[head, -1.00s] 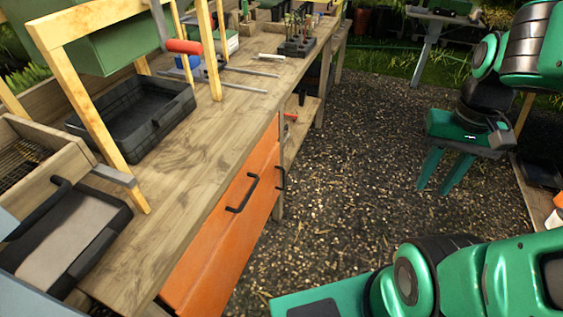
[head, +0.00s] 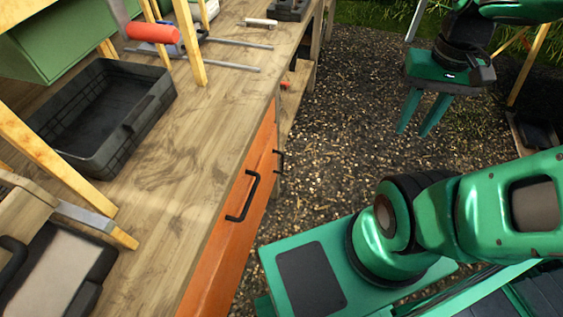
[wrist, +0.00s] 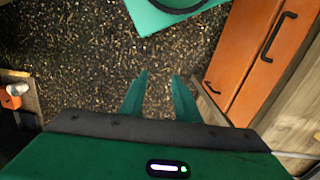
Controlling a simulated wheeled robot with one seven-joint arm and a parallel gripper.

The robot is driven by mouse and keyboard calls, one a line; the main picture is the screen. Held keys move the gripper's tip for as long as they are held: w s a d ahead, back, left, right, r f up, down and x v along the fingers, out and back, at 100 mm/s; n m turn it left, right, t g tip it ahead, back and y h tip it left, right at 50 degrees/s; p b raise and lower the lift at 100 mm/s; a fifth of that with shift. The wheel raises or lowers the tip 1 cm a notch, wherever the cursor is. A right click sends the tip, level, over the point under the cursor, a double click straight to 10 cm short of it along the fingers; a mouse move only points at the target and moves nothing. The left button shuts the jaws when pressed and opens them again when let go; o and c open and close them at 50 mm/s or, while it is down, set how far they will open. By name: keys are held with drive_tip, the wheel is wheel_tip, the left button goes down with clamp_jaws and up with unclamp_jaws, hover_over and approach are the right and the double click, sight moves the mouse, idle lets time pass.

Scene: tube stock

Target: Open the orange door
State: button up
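The wooden benchtop (head: 185,165) holds a black crate (head: 150,112), a red-handled tool (head: 152,32) and metal bars. Wooden posts rise from it. Gravel (head: 335,130) lies open between the bench and my gripper. A low wooden piece with an orange-and-white item (wrist: 12,95) is at the wrist view's left.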

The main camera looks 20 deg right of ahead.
drive_tip(key=w+f+n, duration=0.6)
drive_tip(key=w, duration=0.6)
drive_tip(key=n+t+y, duration=0.2)
drive_tip(key=n+y, duration=0.2)
drive_tip(key=n, duration=0.9)
hover_over(282, 171)
drive_tip(key=shift+w+d+f, duration=0.1)
drive_tip(key=shift+w+f, duration=0.05)
drive_tip(key=shift+f, duration=10.2)
drive_tip(key=shift+w+d+f, duration=0.1)
drive_tip(key=shift+w+f, duration=0.05)
drive_tip(key=shift+f, duration=10.2)
